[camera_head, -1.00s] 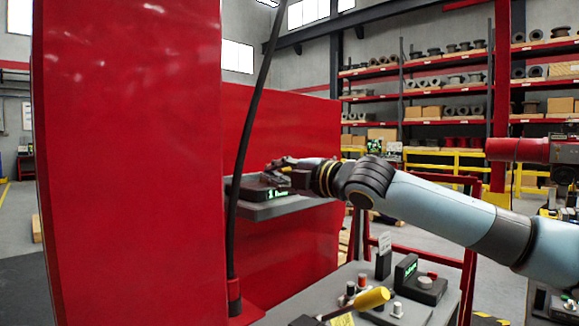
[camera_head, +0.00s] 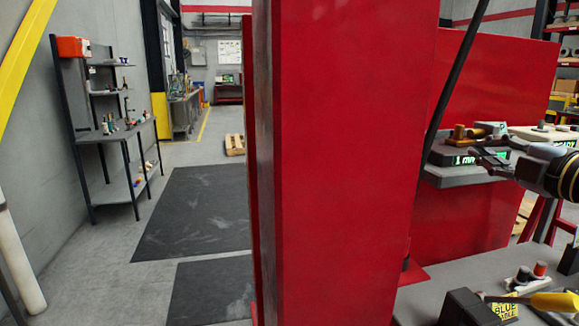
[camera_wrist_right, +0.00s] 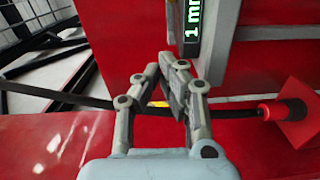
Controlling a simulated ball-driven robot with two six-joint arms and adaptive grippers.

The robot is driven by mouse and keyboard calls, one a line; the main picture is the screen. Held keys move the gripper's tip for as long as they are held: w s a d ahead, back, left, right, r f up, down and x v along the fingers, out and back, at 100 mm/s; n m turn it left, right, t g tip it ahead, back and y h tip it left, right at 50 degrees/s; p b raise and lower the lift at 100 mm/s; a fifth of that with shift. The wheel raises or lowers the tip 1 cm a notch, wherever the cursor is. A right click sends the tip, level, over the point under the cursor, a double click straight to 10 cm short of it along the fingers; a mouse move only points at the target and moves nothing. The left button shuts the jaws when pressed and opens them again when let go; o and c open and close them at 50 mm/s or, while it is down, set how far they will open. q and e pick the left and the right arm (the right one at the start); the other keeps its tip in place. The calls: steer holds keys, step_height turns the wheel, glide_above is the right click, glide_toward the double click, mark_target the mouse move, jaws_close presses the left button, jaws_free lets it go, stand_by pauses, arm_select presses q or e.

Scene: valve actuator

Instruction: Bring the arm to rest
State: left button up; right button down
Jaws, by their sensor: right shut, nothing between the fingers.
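My right gripper (camera_head: 490,160) is at the right side of the head view, in front of a grey shelf (camera_head: 455,178) on the red panel. Most of my right arm is outside the head view, and my left gripper is not seen.
A tall red panel (camera_head: 345,160) fills the middle. A black cable (camera_head: 440,110) runs down beside it, and crosses behind the fingers in the wrist view (camera_wrist_right: 235,106). A grey bench with a yellow handle (camera_head: 555,300) is at lower right. Floor with dark mats (camera_head: 195,215) is open at left.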

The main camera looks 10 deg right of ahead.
steer(key=s+a+f+m+g+h, duration=0.2)
steer(key=s+a+f+m+g, duration=0.15)
steer(key=s+f+m, duration=0.35)
steer(key=s+a+f+m+g+h, duration=0.2)
steer(key=s+f+m+g+h, duration=0.25)
steer(key=f, duration=0.55)
steer(key=s+a+f+m+g+y, duration=0.25)
steer(key=s+a+f, duration=0.2)
steer(key=s, duration=0.45)
steer(key=s+a+f+m+g+y, duration=0.2)
steer(key=s+a+f+m+g, duration=0.15)
steer(key=s+a, duration=0.4)
steer(key=s+d+f+g+b, duration=0.2)
steer(key=f+b, duration=0.5)
steer(key=f, duration=1.4)
steer(key=s+d+f+b, duration=0.3)
steer(key=f+b, duration=0.4)
steer(key=f, duration=1.3)
steer(key=s+f+b, duration=0.8)
steer(key=s+f, duration=0.9)
steer(key=f, duration=0.5)
steer(key=shift+d+g, duration=0.35)
steer(key=shift+g, duration=0.05)
